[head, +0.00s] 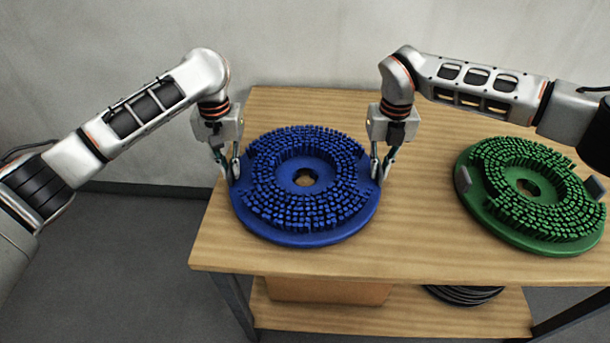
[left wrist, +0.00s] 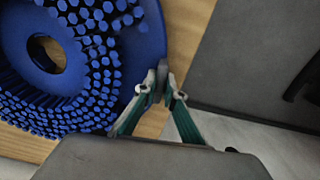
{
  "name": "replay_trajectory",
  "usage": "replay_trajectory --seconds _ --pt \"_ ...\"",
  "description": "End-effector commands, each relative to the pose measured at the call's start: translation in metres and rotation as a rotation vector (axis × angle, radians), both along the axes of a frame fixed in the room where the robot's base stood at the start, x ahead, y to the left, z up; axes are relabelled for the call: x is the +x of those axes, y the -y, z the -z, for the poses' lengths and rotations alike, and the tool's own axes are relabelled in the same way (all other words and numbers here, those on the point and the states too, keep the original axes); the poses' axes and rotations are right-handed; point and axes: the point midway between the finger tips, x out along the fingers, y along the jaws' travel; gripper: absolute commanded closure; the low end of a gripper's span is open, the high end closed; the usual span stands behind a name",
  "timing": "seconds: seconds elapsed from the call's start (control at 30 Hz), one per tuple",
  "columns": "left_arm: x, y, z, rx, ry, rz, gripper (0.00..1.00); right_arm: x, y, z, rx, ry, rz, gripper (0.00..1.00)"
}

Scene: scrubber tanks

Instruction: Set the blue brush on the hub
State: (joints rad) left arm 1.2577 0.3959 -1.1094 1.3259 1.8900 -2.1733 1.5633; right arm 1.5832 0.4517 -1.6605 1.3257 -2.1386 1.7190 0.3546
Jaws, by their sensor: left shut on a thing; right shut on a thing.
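The blue brush (head: 304,232) is a round disc with bristles facing up and a hole in its middle. It is at the left part of the wooden table, and I cannot tell whether it touches the top. My left gripper (head: 231,172) is shut on its left rim, and my right gripper (head: 381,170) is shut on its right rim. In the left wrist view, the blue brush (left wrist: 88,60) fills the upper left, and my left gripper (left wrist: 160,82) pinches its edge. No hub is recognisable in either view.
A green brush (head: 529,187) with grey side tabs lies at the table's right. The wooden table (head: 430,240) is clear between the two brushes. A brown box (head: 330,290) and a black coiled or stacked item (head: 462,295) are on the lower shelf. A plain wall stands behind.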

Motion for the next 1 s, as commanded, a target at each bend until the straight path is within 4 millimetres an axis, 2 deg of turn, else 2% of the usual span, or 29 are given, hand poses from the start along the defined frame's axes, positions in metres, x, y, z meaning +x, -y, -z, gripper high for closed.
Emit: replay_trajectory --seconds 0.2,0.37,1.0 --pt "0.001 0.0 -0.006 0.0 0.007 -0.001 1.0 0.001 0.0 -0.006 0.001 0.006 0.0 1.0" --pt "0.003 -0.001 -0.019 0.0 0.018 -0.001 1.0 0.002 0.0 -0.019 0.001 0.017 0.001 1.0" --pt "0.009 -0.001 -0.106 0.001 0.08 -0.001 1.0 0.008 0.0 -0.106 0.001 0.079 0.001 1.0"
